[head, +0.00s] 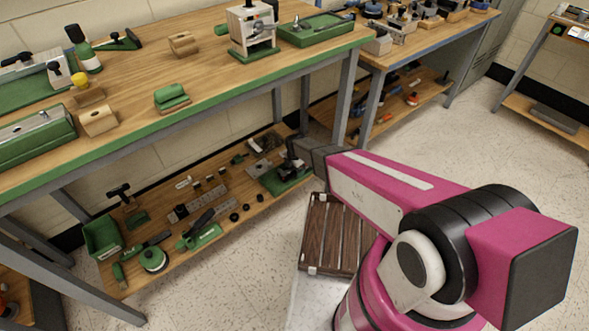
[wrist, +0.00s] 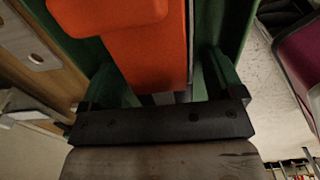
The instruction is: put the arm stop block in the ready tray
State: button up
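In the wrist view an orange block-like part (wrist: 155,62) lies close ahead, with a rounded piece at its top. I cannot tell for sure whether it is the arm stop block. In the head view my gripper (head: 291,164) is low, by the right end of the bench's lower shelf, over a green base (head: 282,180). The orange part is hidden there. I cannot tell which container is the ready tray.
A slatted brown wooden tray (head: 318,228) sits beside my arm. The lower shelf (head: 170,215) carries several small parts and a green bin (head: 103,238). The benchtop (head: 215,75) above and its legs border my arm. A green tray (head: 315,28) stands on the benchtop.

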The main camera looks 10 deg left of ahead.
jog(key=shift+r, duration=0.15)
notch_tip(320, 180, up, 12)
dwell(0.5)
dwell(0.4)
